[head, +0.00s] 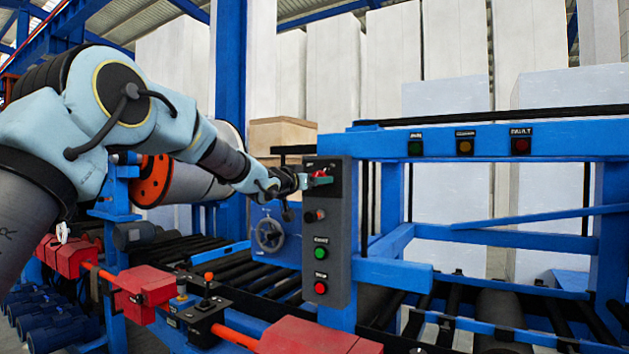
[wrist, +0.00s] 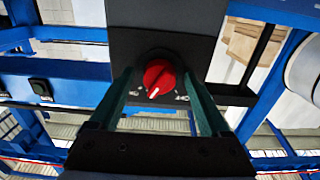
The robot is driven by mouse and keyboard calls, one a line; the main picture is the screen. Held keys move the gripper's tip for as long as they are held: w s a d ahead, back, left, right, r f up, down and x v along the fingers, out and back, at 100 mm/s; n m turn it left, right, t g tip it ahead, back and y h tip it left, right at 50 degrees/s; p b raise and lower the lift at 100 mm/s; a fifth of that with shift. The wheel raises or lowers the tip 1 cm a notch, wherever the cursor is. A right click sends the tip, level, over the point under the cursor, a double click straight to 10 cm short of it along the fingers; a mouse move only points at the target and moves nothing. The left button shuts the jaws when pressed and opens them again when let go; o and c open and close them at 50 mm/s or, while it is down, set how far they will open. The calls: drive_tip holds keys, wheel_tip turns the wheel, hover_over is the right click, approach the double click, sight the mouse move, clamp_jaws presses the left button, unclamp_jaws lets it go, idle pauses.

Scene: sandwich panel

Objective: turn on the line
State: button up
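A dark grey control panel (head: 340,235) stands upright on the blue frame. Near its top is a red rotary knob (head: 321,178), which fills the middle of the wrist view (wrist: 159,77). Its white pointer points down and slightly left in that view. My gripper (head: 306,181) is at the knob. In the wrist view my gripper (wrist: 158,82) is open, with one green finger on each side of the knob and visible gaps between. Below the knob in the head view are a small selector (head: 315,215), a green button (head: 320,253) and a red button (head: 320,288).
Green (head: 415,148), amber (head: 465,146) and red (head: 521,146) indicators sit on the blue beam at right. A handwheel (head: 269,235), rollers and a joystick box (head: 203,308) lie below my arm. White panels stand behind.

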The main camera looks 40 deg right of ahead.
clamp_jaws()
drive_tip(key=shift+m+b, duration=0.9)
drive_tip(key=shift+m, duration=0.8)
drive_tip(key=shift+o, duration=0.4)
unclamp_jaws()
drive_tip(key=shift+a+b, duration=0.3)
drive_tip(key=shift+a, duration=0.2)
drive_tip(key=b+v, duration=0.3)
drive_tip(key=v, duration=0.7)
drive_tip(key=shift+d, duration=0.1)
